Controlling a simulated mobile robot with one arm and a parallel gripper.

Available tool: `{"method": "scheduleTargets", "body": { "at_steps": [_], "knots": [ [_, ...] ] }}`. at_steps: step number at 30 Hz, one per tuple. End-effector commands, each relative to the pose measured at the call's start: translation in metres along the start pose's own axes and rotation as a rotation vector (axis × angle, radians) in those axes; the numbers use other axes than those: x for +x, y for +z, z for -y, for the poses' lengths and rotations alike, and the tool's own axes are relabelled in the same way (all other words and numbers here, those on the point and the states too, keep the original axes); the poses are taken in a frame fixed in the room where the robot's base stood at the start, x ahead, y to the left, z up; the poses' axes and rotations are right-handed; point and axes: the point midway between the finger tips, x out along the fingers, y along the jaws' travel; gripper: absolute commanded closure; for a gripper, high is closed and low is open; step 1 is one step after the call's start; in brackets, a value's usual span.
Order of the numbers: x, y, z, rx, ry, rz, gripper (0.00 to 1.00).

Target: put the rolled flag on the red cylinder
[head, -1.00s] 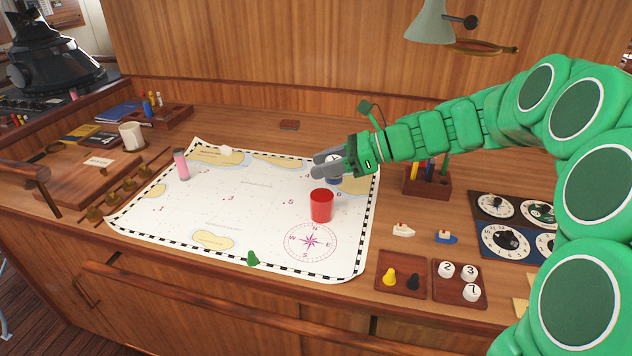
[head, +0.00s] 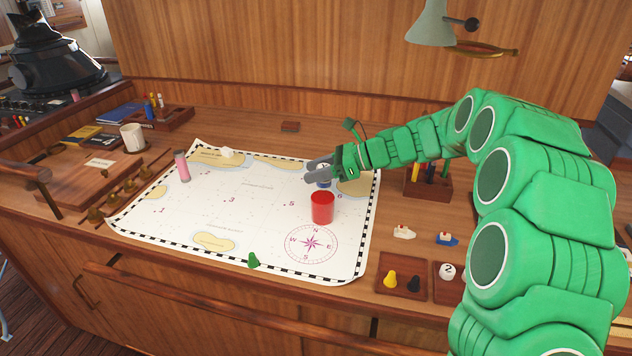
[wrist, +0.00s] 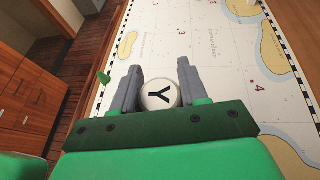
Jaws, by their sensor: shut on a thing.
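My gripper (head: 318,172) is shut on a small roll (head: 323,183) with a white end and a dark blue band, which appears to be the rolled flag. In the wrist view the roll's round white end (wrist: 160,96), marked with a black Y, sits between the two grey fingers of my gripper (wrist: 158,84). The red cylinder (head: 322,209) stands upright on the chart, just in front of and below the held roll in the head view. A gap between them cannot be judged. The red cylinder does not show in the wrist view.
The chart (head: 250,215) is mostly clear. Small model boats (head: 446,238), a tray of pawns (head: 402,289) and a pen holder (head: 428,184) are to the right.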

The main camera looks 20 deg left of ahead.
Motion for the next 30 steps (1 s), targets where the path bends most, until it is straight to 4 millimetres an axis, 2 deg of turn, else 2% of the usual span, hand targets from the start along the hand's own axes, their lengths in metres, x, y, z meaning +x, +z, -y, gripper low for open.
{"method": "scheduleTargets", "body": {
  "at_steps": [9, 16, 28, 29, 30],
  "knots": [
    [0.006, -0.008, 0.008, -0.002, 0.0, -0.001, 0.86],
    [0.017, -0.035, 0.007, 0.001, 0.001, -0.001, 0.86],
    [0.018, -0.038, 0.007, -0.001, 0.0, -0.001, 0.86],
    [0.018, -0.038, 0.007, -0.002, 0.0, -0.001, 0.52],
    [0.018, -0.038, 0.007, -0.002, 0.0, -0.001, 0.46]
  ]
}}
